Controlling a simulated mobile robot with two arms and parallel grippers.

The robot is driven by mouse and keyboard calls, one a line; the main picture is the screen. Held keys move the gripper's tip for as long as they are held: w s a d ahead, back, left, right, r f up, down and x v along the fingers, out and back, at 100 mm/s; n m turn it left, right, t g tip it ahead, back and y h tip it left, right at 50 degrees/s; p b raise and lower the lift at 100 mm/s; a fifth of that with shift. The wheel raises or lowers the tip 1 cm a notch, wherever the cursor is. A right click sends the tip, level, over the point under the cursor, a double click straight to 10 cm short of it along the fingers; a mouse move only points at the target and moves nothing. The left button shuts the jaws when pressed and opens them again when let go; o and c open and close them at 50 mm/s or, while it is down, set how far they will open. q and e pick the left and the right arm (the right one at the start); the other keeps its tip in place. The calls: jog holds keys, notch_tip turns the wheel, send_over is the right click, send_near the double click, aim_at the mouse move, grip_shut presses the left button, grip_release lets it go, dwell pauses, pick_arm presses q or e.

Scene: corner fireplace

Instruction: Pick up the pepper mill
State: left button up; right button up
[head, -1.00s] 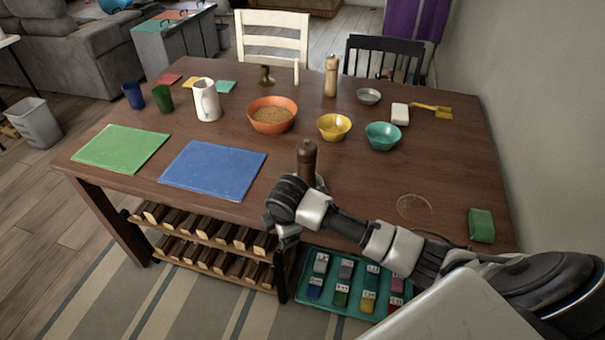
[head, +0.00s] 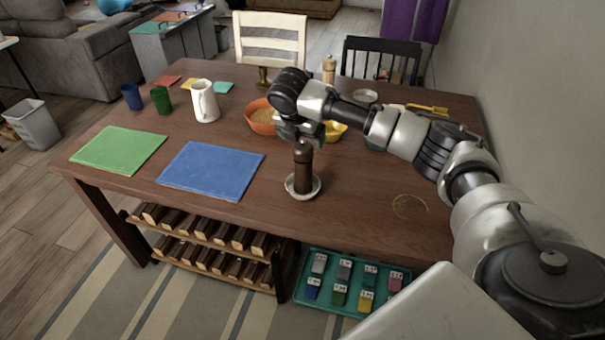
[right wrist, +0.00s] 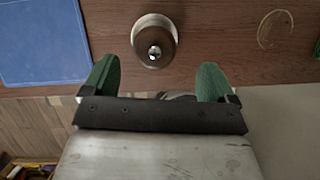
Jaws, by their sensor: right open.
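A dark brown pepper mill (head: 303,165) stands upright on a small white saucer (head: 291,188) near the front of the wooden table. My right gripper (head: 303,132) is above the mill's top in the head view, and its fingertips are hard to make out there. In the right wrist view, the mill (right wrist: 154,52) is seen from above on its saucer (right wrist: 139,25). The green fingers of my right gripper (right wrist: 157,72) are wide apart and empty, with the mill ahead, between their lines. A lighter wooden mill (head: 329,68) stands at the back. My left gripper is not in view.
The blue mat (head: 211,170) and green mat (head: 118,151) lie left of the mill. An orange bowl (head: 262,122) and a yellow bowl (head: 337,131) are behind my gripper. A white pitcher (head: 205,101) stands further left. The tabletop right of the saucer is mostly clear.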

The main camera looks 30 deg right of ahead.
aim_at(303, 145)
jog(key=shift+w+a+x, duration=0.1)
jog(key=shift+a+x, duration=0.05)
jog(key=shift+x, duration=1.4)
jog(key=shift+w+a+x, duration=0.1)
jog(key=shift+x, duration=1.5)
jog(key=shift+c, duration=0.5)
jog(key=c, duration=1.2)
jog(key=shift+r, duration=0.1)
jog(key=shift+c, duration=1.2)
